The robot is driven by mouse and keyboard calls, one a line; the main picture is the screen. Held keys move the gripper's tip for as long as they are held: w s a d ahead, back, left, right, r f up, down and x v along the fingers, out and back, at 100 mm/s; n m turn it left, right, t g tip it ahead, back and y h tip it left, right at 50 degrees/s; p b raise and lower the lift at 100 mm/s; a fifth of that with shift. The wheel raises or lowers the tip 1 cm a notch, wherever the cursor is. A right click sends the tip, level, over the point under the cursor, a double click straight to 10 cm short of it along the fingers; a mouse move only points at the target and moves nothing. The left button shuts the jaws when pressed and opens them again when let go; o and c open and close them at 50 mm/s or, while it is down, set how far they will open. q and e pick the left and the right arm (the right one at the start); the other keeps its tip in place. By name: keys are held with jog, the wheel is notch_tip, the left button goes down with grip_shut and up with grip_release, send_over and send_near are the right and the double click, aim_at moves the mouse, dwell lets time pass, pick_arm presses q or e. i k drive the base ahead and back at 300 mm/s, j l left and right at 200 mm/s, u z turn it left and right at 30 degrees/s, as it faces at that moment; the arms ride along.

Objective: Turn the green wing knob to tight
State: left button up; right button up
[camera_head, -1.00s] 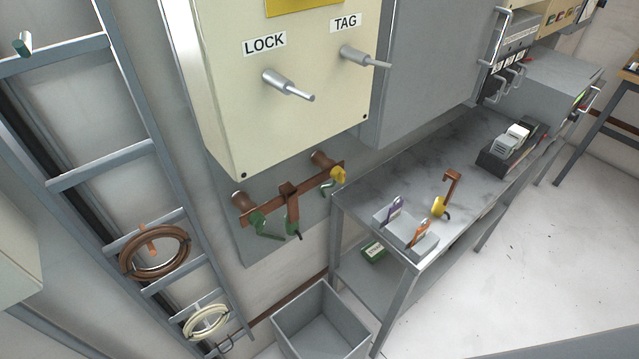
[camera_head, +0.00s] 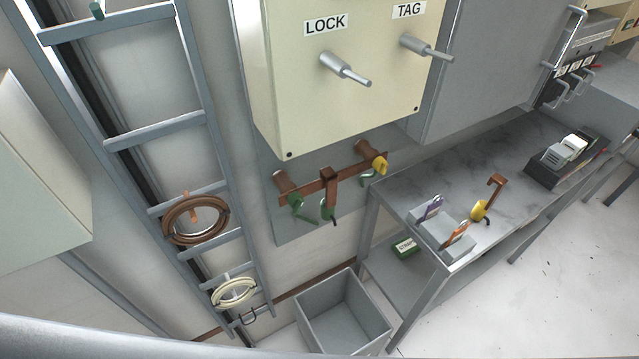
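The copper bar (camera_head: 345,178) is mounted on a grey plate low on the wall, under the cream cabinet. A green wing knob (camera_head: 296,201) is at its left end. A second green piece (camera_head: 327,210) hangs at the middle copper clamp (camera_head: 328,176). A yellow knob (camera_head: 379,164) is at the right end, with a small green piece just below it. I cannot tell from here how tight any knob is. Neither of my grippers shows in the head view.
The cream cabinet (camera_head: 345,110) with LOCK and TAG pegs overhangs the bar. A grey bench (camera_head: 400,187) stands close on the right, carrying a yellow-handled copper hook (camera_head: 486,202). A grey bin (camera_head: 343,308) is on the floor below. A ladder rack (camera_head: 155,130) with coils stands left.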

aim_at(294, 200)
jog(key=k, duration=0.6)
jog(key=u, duration=1.25)
jog(key=l, duration=3.45)
